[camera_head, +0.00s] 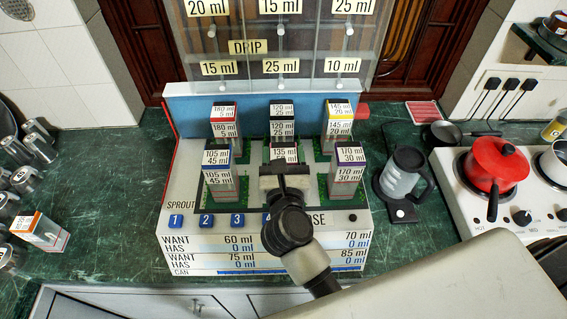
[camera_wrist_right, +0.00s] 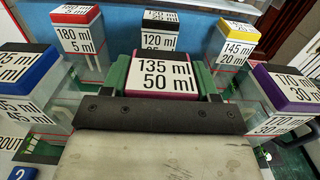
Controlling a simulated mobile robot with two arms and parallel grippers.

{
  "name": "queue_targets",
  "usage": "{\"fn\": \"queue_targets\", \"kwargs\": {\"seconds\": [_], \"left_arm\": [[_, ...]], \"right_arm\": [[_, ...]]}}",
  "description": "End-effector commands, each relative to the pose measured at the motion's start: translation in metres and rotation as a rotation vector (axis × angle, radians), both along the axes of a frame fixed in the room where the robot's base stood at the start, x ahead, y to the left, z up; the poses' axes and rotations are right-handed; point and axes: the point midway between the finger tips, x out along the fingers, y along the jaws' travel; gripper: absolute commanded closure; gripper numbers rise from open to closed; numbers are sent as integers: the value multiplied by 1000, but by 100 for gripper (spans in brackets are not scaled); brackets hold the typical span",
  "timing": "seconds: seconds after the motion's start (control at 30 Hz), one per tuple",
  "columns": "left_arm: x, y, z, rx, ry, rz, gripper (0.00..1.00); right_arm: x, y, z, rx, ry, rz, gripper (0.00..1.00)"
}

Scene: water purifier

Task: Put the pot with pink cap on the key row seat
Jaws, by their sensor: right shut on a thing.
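The pot with the pink cap (camera_wrist_right: 162,78), labelled 135 ml / 50 ml, fills the middle of the right wrist view. In the head view it shows in part (camera_head: 285,152), at the middle of the front row of pots. My right gripper (camera_head: 283,168) is shut on this pot and hides its lower part, so I cannot tell whether it rests on a seat or is lifted. The row of blue numbered keys (camera_head: 206,221) runs along the machine's front, partly covered by my right arm. My left gripper is not in view.
Blue-capped (camera_head: 217,158) and purple-capped (camera_head: 349,156) pots flank the held pot. Red-capped (camera_head: 224,112), black-capped (camera_head: 282,108) and yellow-capped (camera_head: 340,111) pots stand behind. An orange-capped pot (camera_head: 40,231) is on the counter at left; a grey jug (camera_head: 402,174) stands right.

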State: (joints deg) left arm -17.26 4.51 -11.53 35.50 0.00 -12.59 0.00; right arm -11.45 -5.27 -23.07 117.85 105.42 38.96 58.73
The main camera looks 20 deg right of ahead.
Motion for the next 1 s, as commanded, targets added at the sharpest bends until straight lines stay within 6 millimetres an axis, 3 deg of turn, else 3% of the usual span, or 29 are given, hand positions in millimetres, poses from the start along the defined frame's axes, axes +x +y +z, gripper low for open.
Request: {"fn": "queue_targets", "kwargs": {"seconds": [0.37, 0.4, 0.53, 0.87, 1.0], "left_arm": [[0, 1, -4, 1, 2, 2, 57], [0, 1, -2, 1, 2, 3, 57], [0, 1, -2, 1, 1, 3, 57], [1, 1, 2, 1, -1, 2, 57], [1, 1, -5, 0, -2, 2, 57]], "right_arm": [[0, 0, -4, 1, -1, 0, 79], [0, 0, -3, 1, 0, 0, 34], [0, 0, -3, 1, 0, 0, 15], [0, 0, 2, 1, -1, 0, 15], [-17, 5, -2, 2, 2, 1, 15]]}}
